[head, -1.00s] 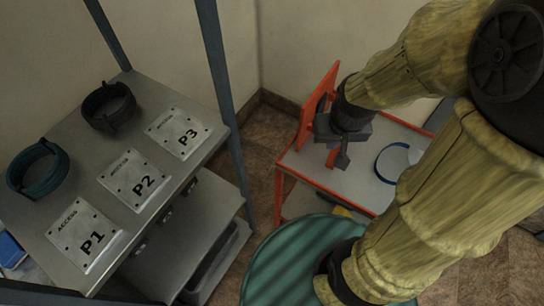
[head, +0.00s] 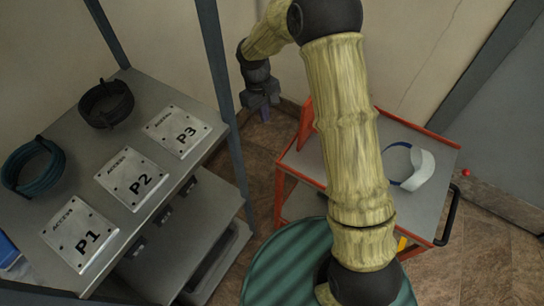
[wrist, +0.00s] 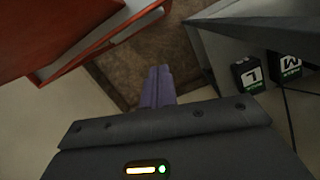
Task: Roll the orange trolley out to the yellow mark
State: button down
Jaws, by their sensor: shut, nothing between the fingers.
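The orange trolley (head: 284,196) stands right of the shelf rack in the head view, with a pale top and an upright orange panel. A black handle (head: 450,216) is on its right side. My arm hides its middle. In the wrist view its orange edge (wrist: 110,38) crosses the upper left. My gripper (head: 263,108) is shut and empty, left of the orange panel and apart from it, near the back wall. The closed fingers (wrist: 158,85) point at the brown floor in the wrist view. A small yellow patch (head: 402,243) shows by the trolley; I cannot tell whether it is the mark.
A white and blue visor (head: 420,170) lies on the trolley top. The grey rack (head: 75,155) at left holds dark coils and plates P1, P2 and P3. A green round top (head: 275,270) is in front of the trolley. Tiled floor (head: 480,255) is open at right.

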jog(key=s+a+f+n+g+h, duration=0.1)
jog(key=s+a+f+n+h, duration=0.1)
jog(key=f, duration=0.4)
jog(key=shift+a+n, duration=0.6)
jog(key=shift+a, duration=0.5)
jog(key=shift+f, duration=0.1)
jog(key=s+d+f+p, duration=0.4)
jog(key=d+f, duration=0.2)
jog(key=f, duration=0.3)
jog(key=shift+s+d+f, duration=0.15)
jog(key=shift+d, duration=0.05)
